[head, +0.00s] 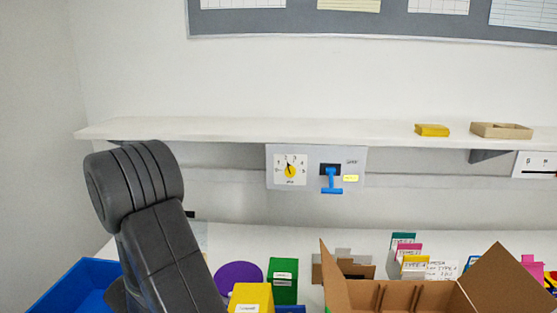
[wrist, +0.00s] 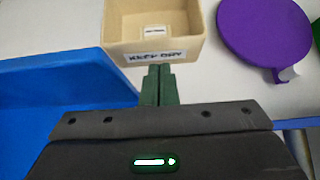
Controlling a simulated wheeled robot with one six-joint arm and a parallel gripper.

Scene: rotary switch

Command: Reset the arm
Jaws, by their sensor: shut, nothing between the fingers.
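In the wrist view my gripper (wrist: 158,84) is shut, its two dark green fingers together with nothing between them. It is over the table, just in front of a beige box (wrist: 120,58) with a label on its front. In the head view my dark grey arm rises at the left and the gripper itself is out of sight. The rotary switch (head: 290,170), a white dial with a yellow knob, is on a grey panel under the shelf. A blue lever (head: 331,180) is beside it on the same panel. The gripper is apart from both.
A blue bin (head: 85,285) is at the left and also fills the left of the wrist view (wrist: 60,90). A purple disc (head: 238,275), a green box (head: 284,280), a yellow box (head: 250,297) and an open cardboard box (head: 400,297) crowd the table. A white shelf (head: 300,130) juts out above.

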